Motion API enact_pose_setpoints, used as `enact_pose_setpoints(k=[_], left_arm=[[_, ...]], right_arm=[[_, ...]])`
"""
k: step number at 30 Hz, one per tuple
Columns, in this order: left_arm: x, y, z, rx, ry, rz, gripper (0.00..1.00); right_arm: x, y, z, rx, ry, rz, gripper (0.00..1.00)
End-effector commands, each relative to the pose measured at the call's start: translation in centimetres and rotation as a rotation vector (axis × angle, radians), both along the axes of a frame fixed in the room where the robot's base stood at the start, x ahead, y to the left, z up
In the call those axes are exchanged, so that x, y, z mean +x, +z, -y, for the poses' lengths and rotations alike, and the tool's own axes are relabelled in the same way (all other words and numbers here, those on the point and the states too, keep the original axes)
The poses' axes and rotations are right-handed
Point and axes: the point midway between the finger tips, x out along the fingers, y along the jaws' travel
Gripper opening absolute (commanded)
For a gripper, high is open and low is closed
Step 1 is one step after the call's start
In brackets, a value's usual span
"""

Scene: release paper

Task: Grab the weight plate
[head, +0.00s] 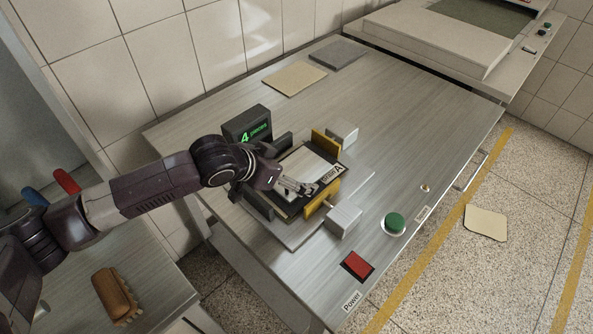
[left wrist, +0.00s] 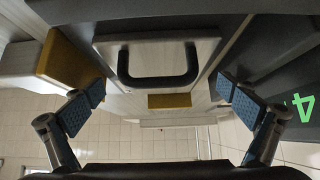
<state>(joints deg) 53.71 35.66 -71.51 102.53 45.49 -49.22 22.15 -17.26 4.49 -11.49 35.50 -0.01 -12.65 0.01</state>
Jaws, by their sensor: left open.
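The weight plate is a pale square block with a dark U-shaped handle. In the left wrist view, the plate (left wrist: 112,45) and its handle (left wrist: 158,82) lie ahead, between my fingers in the picture. In the head view, the plate (head: 308,163) sits in the paper fixture on the table, partly hidden by my left gripper (head: 298,187). That gripper is over the fixture with its fingers apart and empty; it also shows in the left wrist view (left wrist: 160,103). I cannot tell how close the fingers are to the handle. My right gripper is not in view.
Yellow guides (head: 325,143) and grey blocks (head: 345,219) flank the plate. A counter display (head: 247,125) reading "4 pieces" stands close behind my gripper. A green button (head: 394,222) and red switch (head: 357,265) are at the front. The table's right part is clear.

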Motion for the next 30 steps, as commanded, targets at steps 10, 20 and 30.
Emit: enact_pose_setpoints(k=[10, 20, 30], left_arm=[[0.0, 0.0, 0.0, 0.000, 0.000, 0.000, 0.86], [0.0, 0.0, 0.0, 0.001, -0.001, 0.000, 0.49], [0.2, 0.4, 0.2, -0.006, -0.002, 0.009, 0.21]], right_arm=[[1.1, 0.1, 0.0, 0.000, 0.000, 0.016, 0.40], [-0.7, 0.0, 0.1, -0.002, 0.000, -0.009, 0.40], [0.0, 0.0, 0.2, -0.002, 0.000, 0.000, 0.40]])
